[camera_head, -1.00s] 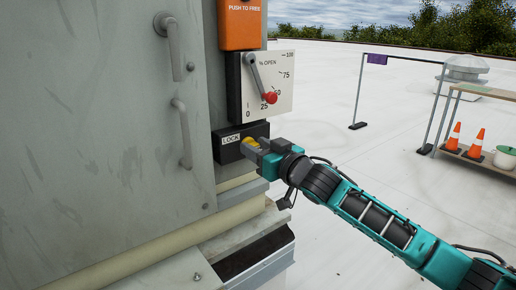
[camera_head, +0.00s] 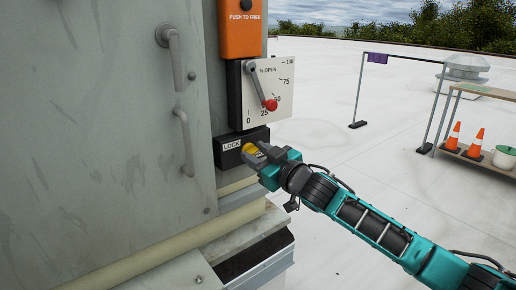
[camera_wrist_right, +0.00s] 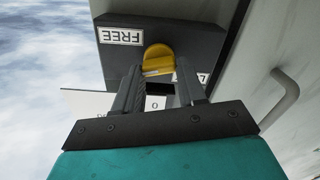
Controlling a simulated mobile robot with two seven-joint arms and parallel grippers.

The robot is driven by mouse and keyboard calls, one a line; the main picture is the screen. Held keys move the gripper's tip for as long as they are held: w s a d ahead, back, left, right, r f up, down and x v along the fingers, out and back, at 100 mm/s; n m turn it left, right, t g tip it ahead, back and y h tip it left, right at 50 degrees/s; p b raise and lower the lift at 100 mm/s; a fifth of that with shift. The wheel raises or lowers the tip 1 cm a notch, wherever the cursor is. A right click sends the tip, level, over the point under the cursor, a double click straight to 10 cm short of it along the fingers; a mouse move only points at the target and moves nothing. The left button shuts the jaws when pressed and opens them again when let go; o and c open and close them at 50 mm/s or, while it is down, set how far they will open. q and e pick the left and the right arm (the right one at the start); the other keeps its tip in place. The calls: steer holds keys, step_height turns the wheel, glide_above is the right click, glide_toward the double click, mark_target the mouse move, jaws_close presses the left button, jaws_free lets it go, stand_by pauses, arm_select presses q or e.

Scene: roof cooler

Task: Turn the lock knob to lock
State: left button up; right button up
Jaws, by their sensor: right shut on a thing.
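The yellow lock knob (camera_head: 249,149) sits on the front of a black box (camera_head: 227,158) low on the grey cabinet's edge. A white LOCK label (camera_head: 231,146) is on the box, left of the knob. My right gripper (camera_head: 257,155) is shut on the knob and hides part of it. In the right wrist view the knob (camera_wrist_right: 158,57) shows between the two fingertips (camera_wrist_right: 158,72). A FREE label (camera_wrist_right: 121,36) appears upside down there, and a second label (camera_wrist_right: 203,78) is mostly hidden by a finger. My left gripper is not in view.
Above the box are a % OPEN dial plate (camera_head: 277,88) with a red-knobbed lever (camera_head: 270,104) and an orange PUSH TO FREE unit (camera_head: 241,28). The cabinet door has two grey handles (camera_head: 186,142).

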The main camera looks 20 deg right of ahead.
steer(key=n+p, duration=0.2)
steer(key=n, duration=0.1)
steer(key=shift+a+n, duration=0.1)
steer(key=shift+n, duration=0.3)
steer(key=n+p, duration=0.1)
steer(key=n, duration=0.1)
steer(key=shift+n, duration=0.3)
steer(key=n+p, duration=0.1)
steer(key=n, duration=0.1)
steer(key=n+p, duration=0.1)
steer(key=n, duration=0.1)
steer(key=shift+s+a+f, duration=0.1)
steer(key=shift+f, duration=0.1)
arm_select(q)
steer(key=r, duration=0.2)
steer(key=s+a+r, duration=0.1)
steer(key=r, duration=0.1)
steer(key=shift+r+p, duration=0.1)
steer(key=shift+p, duration=0.25)
arm_select(e)
steer(key=n, duration=0.3)
steer(key=shift+f+n, duration=0.1)
steer(key=shift+n, duration=0.2)
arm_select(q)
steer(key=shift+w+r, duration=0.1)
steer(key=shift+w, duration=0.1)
